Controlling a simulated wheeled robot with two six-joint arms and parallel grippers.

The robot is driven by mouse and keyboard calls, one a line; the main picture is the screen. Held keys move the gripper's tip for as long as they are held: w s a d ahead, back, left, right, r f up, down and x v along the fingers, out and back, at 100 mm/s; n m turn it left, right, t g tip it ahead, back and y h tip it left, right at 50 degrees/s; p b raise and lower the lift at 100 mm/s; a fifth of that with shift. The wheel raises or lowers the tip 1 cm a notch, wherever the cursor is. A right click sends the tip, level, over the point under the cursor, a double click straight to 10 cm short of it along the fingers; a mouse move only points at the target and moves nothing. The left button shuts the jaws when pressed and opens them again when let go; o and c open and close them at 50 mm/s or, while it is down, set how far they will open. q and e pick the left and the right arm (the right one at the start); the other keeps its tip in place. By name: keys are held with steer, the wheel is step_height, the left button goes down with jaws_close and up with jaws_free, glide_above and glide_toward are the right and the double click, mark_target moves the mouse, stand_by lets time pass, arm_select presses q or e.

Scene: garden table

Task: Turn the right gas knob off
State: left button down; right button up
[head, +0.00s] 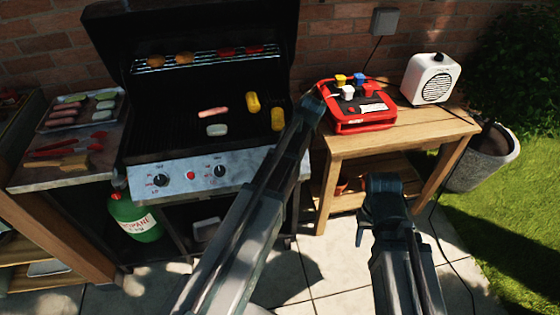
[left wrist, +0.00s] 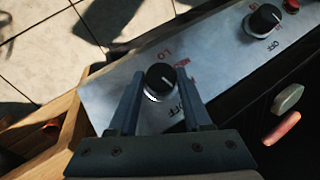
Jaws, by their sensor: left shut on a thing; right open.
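The right gas knob (left wrist: 160,78) is a black knob with a pale mark, on the grill's metal front panel (left wrist: 110,95). In the left wrist view my left gripper (left wrist: 159,72) has one finger on each side of it and is shut on it. Red LO and dark OFF lettering shows around the knob; the mark's exact direction is hard to read. In the head view my left arm hides this knob and the gripper. My right gripper (head: 383,190) is open and empty in front of the wooden side table.
Two other knobs, left (head: 160,180) and middle (head: 219,171), flank a red button (head: 190,175). Food lies on the open grill's grate (head: 180,110). A green propane tank (head: 133,220) stands below.

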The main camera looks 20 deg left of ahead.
arm_select(q)
steer(key=shift+d+f+m+y+b, duration=0.15)
steer(key=shift+m+y+b, duration=0.55)
steer(key=shift+m+y, duration=0.4)
steer(key=shift+c, duration=1.8)
jaws_free()
steer(key=p+v, duration=1.1)
steer(key=v, duration=0.3)
